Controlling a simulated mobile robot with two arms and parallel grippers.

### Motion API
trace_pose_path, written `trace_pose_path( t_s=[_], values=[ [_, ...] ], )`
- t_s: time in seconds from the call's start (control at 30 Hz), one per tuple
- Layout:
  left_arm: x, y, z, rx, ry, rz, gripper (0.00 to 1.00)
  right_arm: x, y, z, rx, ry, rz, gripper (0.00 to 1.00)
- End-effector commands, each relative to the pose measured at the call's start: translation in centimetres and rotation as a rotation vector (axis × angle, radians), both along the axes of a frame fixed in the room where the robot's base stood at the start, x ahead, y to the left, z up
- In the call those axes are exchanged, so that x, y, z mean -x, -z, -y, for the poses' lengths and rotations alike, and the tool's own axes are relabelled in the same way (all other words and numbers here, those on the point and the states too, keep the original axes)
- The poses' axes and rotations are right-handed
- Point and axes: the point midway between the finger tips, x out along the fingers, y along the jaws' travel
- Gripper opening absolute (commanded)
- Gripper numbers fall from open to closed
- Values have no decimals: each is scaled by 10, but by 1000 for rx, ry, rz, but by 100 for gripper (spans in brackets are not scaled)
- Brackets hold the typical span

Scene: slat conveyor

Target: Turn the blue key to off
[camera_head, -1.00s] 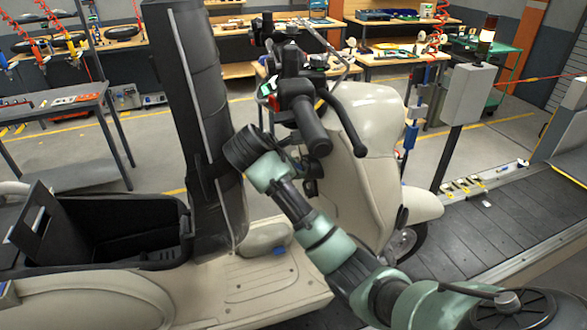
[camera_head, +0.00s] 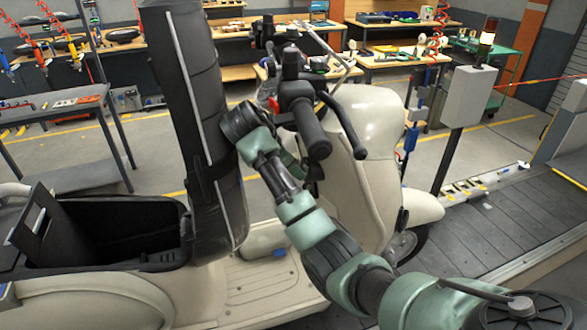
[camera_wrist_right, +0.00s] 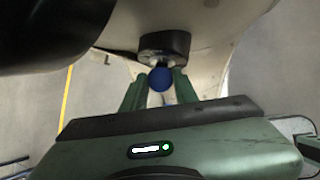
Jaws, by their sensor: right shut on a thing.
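The blue key (camera_wrist_right: 160,78) shows in the right wrist view as a round blue head in front of a dark round lock housing (camera_wrist_right: 164,45) on the cream scooter. My right gripper (camera_wrist_right: 158,84) has one finger on each side of the key head and is shut on it. In the head view the cream scooter (camera_head: 365,185) stands with its handlebar (camera_head: 308,125) towards me. My right arm reaches in from the lower right, and the key and fingertips are hidden behind the handlebar and my wrist. My left gripper is not in view.
The scooter's raised black seat (camera_head: 190,75) stands close left of my right wrist, over an open storage bin (camera_head: 110,215). A grey post box (camera_head: 468,95) with a signal lamp stands to the right. Dark conveyor slats (camera_head: 500,225) run at the right.

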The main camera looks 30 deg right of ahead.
Motion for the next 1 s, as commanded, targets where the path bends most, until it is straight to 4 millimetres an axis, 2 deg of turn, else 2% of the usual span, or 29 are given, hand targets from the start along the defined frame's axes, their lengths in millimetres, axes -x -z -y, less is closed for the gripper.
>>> trace_pose_path(
  t_s=[0.17, 0.2, 0.27, 0.67, 1.0],
  values=[
    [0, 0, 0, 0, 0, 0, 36, -2, -1, 0, -33, -12, -136, 0],
    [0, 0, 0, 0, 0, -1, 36, -1, -1, 2, -30, -11, -135, 37],
    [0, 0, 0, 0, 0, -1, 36, -1, -1, 2, -28, -11, -133, 54],
    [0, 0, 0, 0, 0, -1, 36, -1, 0, 2, -24, -10, -119, 54],
    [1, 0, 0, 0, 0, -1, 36, 3, 0, 3, 29, 12, 72, 54]
  ],
)
